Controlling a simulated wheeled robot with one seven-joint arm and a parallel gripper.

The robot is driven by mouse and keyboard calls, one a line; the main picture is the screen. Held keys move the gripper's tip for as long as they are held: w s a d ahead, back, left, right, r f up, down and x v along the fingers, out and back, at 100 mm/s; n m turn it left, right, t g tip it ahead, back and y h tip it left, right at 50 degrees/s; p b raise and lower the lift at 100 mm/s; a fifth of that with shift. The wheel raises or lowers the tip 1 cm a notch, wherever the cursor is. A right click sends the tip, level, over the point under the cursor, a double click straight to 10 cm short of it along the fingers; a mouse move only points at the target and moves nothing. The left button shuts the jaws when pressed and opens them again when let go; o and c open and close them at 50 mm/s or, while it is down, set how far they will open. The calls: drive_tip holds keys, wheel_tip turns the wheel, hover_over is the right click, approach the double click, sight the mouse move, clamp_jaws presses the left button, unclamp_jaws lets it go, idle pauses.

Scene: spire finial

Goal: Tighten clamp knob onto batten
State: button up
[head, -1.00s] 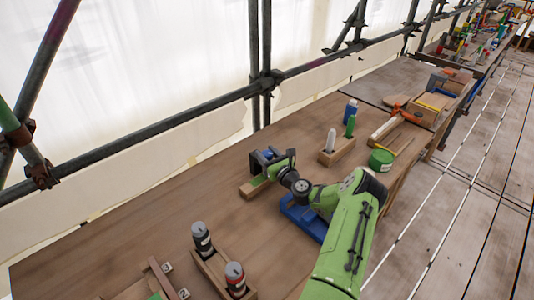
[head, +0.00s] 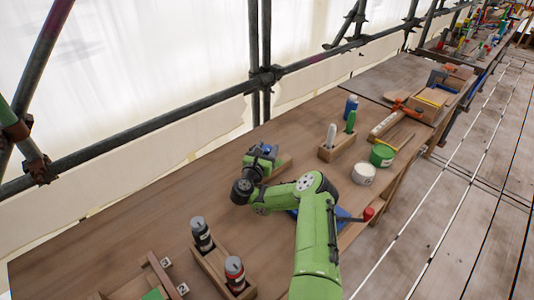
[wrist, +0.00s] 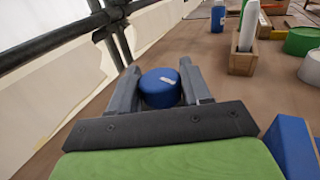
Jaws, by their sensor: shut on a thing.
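In the wrist view, a round blue clamp knob (wrist: 160,87) with a pale mark on its top sits between the two grey fingers of my gripper (wrist: 158,85). My gripper is shut on the knob, with a finger on each side. In the head view my gripper (head: 262,153) is low over the workbench, and the blue clamp is partly hidden there by the wrist. I cannot tell how far the knob is turned.
A wooden block (head: 337,146) holds a white and a green marker. A blue bottle (head: 351,107), green tub (head: 382,155) and white tub (head: 364,173) stand nearby. A rack with two bottles (head: 224,270) is in front. Scaffold poles (head: 265,78) run behind the bench.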

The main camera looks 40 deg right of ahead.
drive_tip(key=m+g+h+b, duration=0.1)
drive_tip(key=m+g+b, duration=0.1)
drive_tip(key=g, duration=0.2)
drive_tip(key=m+g+h+b, duration=0.1)
drive_tip(key=m+g+b, duration=0.1)
drive_tip(key=m+g, duration=0.1)
drive_tip(key=shift+f+g+b, duration=0.2)
drive_tip(key=shift+g+b, duration=0.15)
drive_tip(key=shift+g, duration=0.05)
drive_tip(key=shift+r+m+g+b, duration=0.15)
drive_tip(key=shift+m+g+b, duration=0.9)
drive_tip(key=shift+g, duration=0.35)
drive_tip(key=shift+r, duration=0.1)
drive_tip(key=o, duration=1)
